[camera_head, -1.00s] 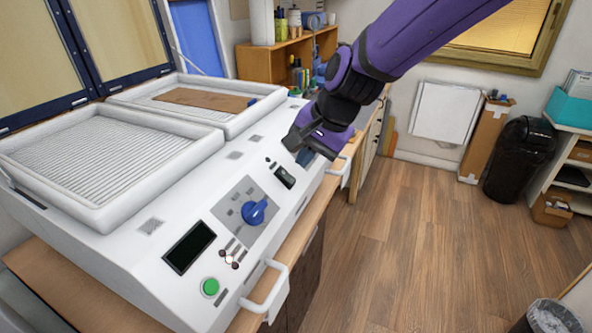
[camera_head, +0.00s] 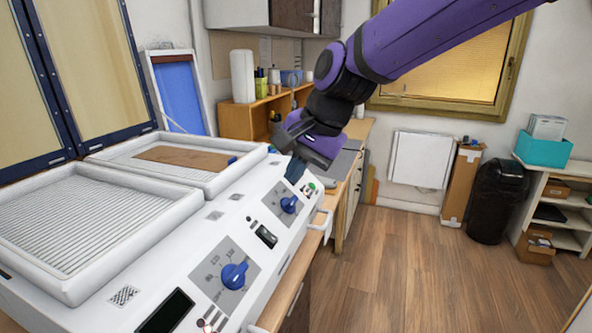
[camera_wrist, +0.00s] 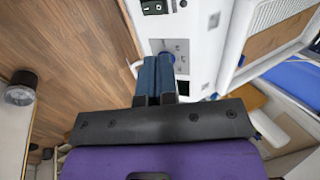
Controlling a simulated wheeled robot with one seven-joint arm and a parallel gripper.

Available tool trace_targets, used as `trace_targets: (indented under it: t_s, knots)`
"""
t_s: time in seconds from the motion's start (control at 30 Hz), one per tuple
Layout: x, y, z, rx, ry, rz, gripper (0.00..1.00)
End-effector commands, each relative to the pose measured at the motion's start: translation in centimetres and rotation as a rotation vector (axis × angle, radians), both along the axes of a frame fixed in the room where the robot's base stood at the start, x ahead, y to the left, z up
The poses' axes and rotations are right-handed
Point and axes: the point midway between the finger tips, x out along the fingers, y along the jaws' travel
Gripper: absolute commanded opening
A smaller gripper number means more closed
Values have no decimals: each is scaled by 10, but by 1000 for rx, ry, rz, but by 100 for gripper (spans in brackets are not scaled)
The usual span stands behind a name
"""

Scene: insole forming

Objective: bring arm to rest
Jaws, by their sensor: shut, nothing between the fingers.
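My purple arm comes in from the upper right in the head view. My gripper (camera_head: 298,170) hangs over the far end of the white forming machine (camera_head: 190,253), near its far control panel. In the wrist view my gripper (camera_wrist: 157,62) shows its two blue fingers side by side and shut, with nothing between them. The fingertips appear close to the far blue knob (camera_head: 289,204), but I cannot tell the exact gap. A brown sheet (camera_head: 185,156) lies in the machine's far tray (camera_head: 215,185).
The near tray (camera_head: 150,270) is empty. A near blue knob (camera_head: 234,276) and a white front handle (camera_head: 321,221) stick out from the machine. A wooden shelf (camera_head: 238,121) stands behind. A black bin (camera_head: 497,203) stands at right. The wooden floor (camera_head: 390,270) is clear.

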Motion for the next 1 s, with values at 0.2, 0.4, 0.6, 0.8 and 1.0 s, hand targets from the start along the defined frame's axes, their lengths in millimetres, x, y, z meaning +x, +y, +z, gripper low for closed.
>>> trace_targets:
  t_s: [0.2, 0.4, 0.6, 0.8, 1.0]
  knots:
    - [-6, -40, 15, -28, -55, 17, 0]
    - [-31, -121, 36, -109, -165, 63, 0]
    - [-71, -196, 45, -213, -256, 109, 0]
    - [-119, -257, 43, -331, -326, 155, 0]
    - [-164, -300, 32, -439, -364, 193, 0]
